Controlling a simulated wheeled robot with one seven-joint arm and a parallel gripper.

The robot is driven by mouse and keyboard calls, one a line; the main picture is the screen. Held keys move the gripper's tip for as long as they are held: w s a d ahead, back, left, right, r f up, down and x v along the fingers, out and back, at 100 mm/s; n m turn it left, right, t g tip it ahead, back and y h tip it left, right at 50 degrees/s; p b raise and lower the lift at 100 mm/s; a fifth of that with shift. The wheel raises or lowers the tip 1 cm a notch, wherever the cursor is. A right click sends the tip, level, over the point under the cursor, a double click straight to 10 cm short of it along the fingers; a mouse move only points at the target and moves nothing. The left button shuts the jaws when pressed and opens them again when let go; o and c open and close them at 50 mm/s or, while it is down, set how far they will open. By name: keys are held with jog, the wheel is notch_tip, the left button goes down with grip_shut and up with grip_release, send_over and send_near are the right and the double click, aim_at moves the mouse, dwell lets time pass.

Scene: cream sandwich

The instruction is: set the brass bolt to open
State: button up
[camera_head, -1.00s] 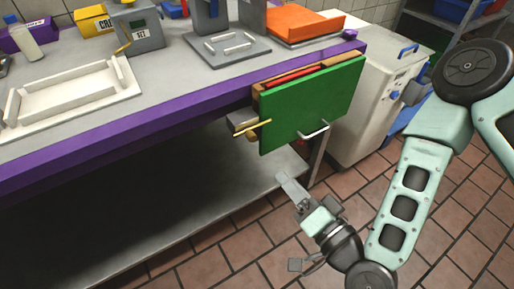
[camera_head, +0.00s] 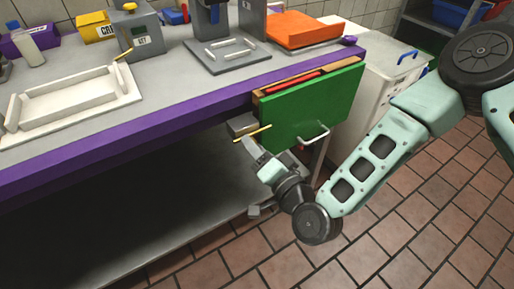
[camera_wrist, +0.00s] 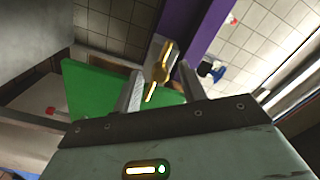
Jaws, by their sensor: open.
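The brass bolt (camera_head: 252,133) is a thin rod with its handle sticking out at the left edge of the green panel (camera_head: 318,105), below the bench's purple edge. In the wrist view the bolt (camera_wrist: 154,91) shows in the space between my two fingers, with a rounded brass part by a pale block. My gripper (camera_head: 250,147) is raised from below and sits just under the bolt. In the wrist view my gripper (camera_wrist: 160,80) is open, fingers apart on either side of the bolt. I cannot tell whether either finger touches it.
A silver handle (camera_head: 314,135) juts from the green panel to the right of my gripper. The lower shelf (camera_head: 190,210) lies below the bench. A white bin (camera_head: 375,80) stands to the right. Tiled floor (camera_head: 420,230) is clear in front.

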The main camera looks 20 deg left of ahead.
grip_shut()
jog(key=shift+s+a, duration=1.3)
jog(key=shift+s, duration=0.2)
grip_release()
jog(key=p+v, duration=0.2)
jog(key=v, duration=1.5)
jog(key=shift+s+p, duration=0.2)
jog(key=shift+p, duration=0.1)
